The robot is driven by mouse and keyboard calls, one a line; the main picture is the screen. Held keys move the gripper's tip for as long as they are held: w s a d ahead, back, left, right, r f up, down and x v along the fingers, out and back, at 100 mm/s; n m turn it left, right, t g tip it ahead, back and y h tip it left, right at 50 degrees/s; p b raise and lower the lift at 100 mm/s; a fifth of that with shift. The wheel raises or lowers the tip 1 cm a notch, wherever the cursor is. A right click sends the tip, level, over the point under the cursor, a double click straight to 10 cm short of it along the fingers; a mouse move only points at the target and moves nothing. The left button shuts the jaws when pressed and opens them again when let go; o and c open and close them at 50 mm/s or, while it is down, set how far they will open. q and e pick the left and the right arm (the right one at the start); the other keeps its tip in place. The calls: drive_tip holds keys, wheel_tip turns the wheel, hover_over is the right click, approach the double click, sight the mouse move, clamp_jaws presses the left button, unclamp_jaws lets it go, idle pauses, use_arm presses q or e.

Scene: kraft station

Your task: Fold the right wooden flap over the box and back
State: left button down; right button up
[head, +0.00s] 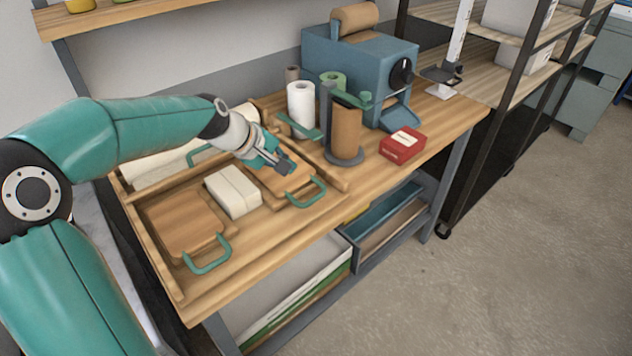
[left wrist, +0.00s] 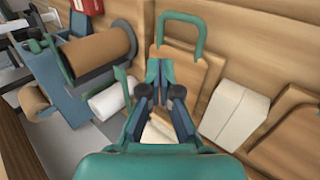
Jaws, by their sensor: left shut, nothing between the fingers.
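The right wooden flap (head: 268,186) lies flat to the right of the white box (head: 232,192), its green handle (head: 306,192) at the front edge. In the left wrist view the flap (left wrist: 212,72) and its handle (left wrist: 183,28) show beyond the fingers, with the box (left wrist: 234,115) to the right. My left gripper (head: 287,166) is shut and empty over the right flap, behind the handle; it also shows in the left wrist view (left wrist: 165,74). I cannot tell whether its tips touch the flap. It hides part of the flap. My right gripper is out of view.
The left wooden flap (head: 178,222) with its green handle (head: 207,256) lies left of the box. A brown paper roll (head: 346,132) on a stand, a white roll (head: 300,108), a red box (head: 402,144) and a blue machine (head: 350,70) stand to the right.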

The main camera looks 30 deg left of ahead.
sight(321, 184)
use_arm(q)
drive_tip(key=p+x, duration=0.1)
drive_tip(key=x, duration=1.2)
drive_tip(key=shift+w+f+p, duration=0.1)
drive_tip(key=shift+f+p, duration=0.05)
drive_tip(key=shift+p, duration=0.25)
drive_tip(key=shift+f, duration=0.1)
drive_tip(key=shift+w+d+f+b, duration=0.15)
drive_tip(key=shift+w+f+b, duration=0.1)
drive_tip(key=shift+f+b, duration=0.55)
drive_tip(key=shift+s+r, duration=0.1)
